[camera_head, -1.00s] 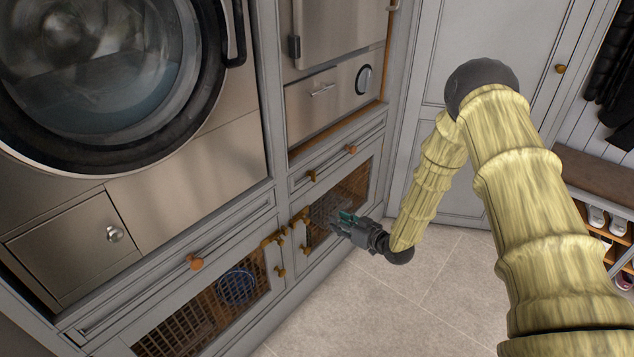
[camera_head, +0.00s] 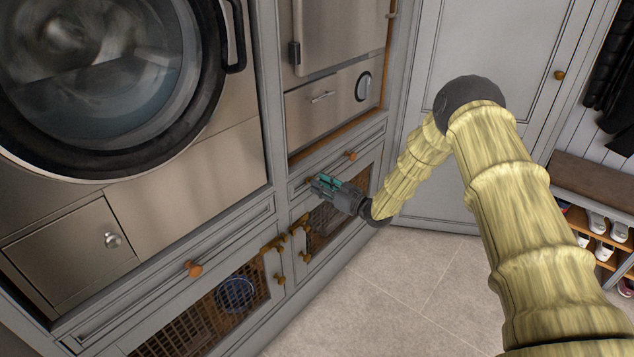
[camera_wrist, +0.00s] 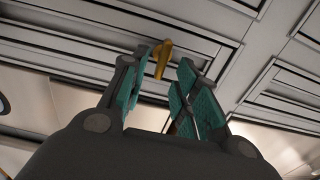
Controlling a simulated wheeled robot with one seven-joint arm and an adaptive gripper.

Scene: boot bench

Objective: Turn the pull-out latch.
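A brass turn latch (camera_wrist: 163,58) sits on a grey drawer front (camera_wrist: 110,35) in the wrist view. It shows between and just beyond the fingertips of my gripper (camera_wrist: 164,72). In the head view my gripper (camera_head: 321,184) is at the narrow drawer below the steel appliance, and it covers most of that latch. The gripper is open, with teal pads apart. I cannot tell whether a finger touches the latch.
A copper-coloured knob (camera_head: 350,155) sits right of my gripper on the same drawer. Below are mesh doors with brass latches (camera_head: 280,270) and a blue bowl (camera_head: 236,292). A washing machine (camera_head: 110,80) stands left. The tiled floor (camera_head: 370,300) is clear.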

